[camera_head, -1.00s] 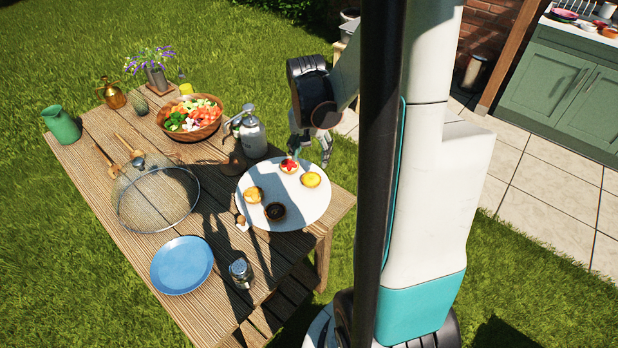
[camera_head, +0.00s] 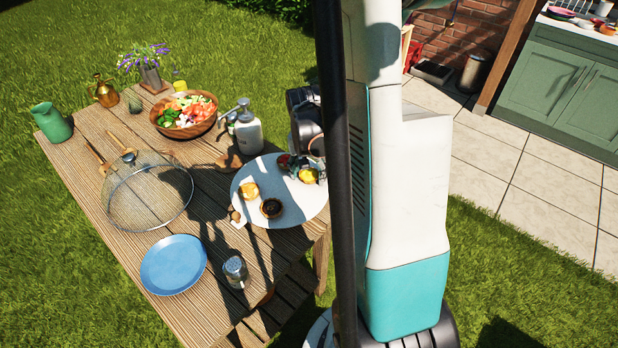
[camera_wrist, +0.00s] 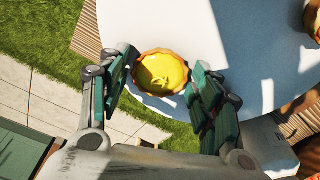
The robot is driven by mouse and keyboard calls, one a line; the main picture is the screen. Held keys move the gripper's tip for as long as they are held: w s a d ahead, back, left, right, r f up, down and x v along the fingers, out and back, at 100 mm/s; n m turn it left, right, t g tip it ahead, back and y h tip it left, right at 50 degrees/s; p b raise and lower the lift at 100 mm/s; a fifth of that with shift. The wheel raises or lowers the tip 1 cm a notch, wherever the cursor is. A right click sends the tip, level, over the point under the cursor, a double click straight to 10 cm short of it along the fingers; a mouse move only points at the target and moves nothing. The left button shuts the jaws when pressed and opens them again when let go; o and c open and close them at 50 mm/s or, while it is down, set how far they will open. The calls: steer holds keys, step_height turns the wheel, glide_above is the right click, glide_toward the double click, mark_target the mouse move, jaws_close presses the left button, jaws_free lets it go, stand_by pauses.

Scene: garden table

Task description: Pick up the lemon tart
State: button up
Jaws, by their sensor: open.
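The lemon tart (camera_wrist: 161,72) has a bright yellow filling in a golden crust. In the wrist view it lies near the edge of the white round board (camera_wrist: 240,60), between the fingertips of my open gripper (camera_wrist: 155,85). Whether the fingers touch it I cannot tell. In the head view the tart (camera_head: 308,175) shows on the right side of the board (camera_head: 290,208), close to my arm, which hides the gripper there.
Also on the board are a pale tart (camera_head: 249,190), a dark tart (camera_head: 271,208) and a partly hidden red-topped tart (camera_head: 284,161). A pump bottle (camera_head: 247,133) stands behind. A blue plate (camera_head: 173,265), shaker (camera_head: 235,271), mesh dome (camera_head: 147,190) and salad bowl (camera_head: 186,116) stand on the wooden table.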

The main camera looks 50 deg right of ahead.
steer(key=shift+r, duration=0.1)
steer(key=c, duration=0.8)
steer(key=shift+r, duration=0.1)
